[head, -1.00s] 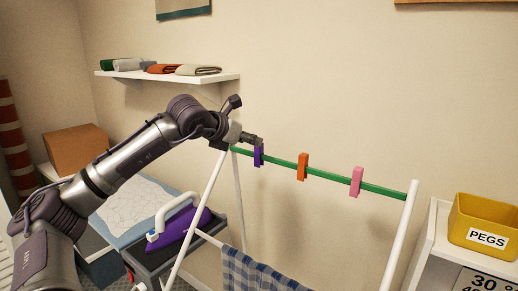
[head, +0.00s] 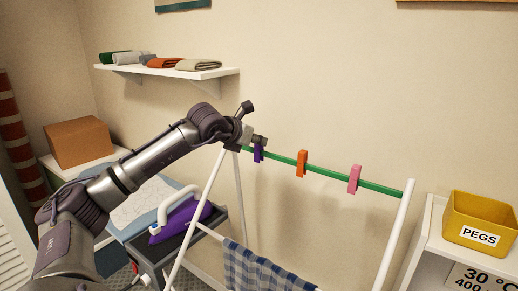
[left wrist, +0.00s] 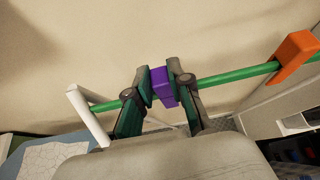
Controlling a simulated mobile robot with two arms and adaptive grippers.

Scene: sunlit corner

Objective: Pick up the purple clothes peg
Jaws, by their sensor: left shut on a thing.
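The purple clothes peg (head: 258,153) sits on the green rail (head: 328,176) of the white drying rack, near its left end. My left gripper (head: 260,141) is at the peg from above and the left, hiding its upper part in the head view. In the left wrist view the peg (left wrist: 162,86) is between the two fingers (left wrist: 163,82), which are shut on it. The peg is still on the rail. My right gripper is not in view.
An orange peg (head: 301,163) and a pink peg (head: 354,179) are farther right on the rail. A checked cloth (head: 255,272) hangs lower on the rack. A yellow PEGS bin (head: 479,221) stands at right. A purple iron (head: 180,217) is at lower left.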

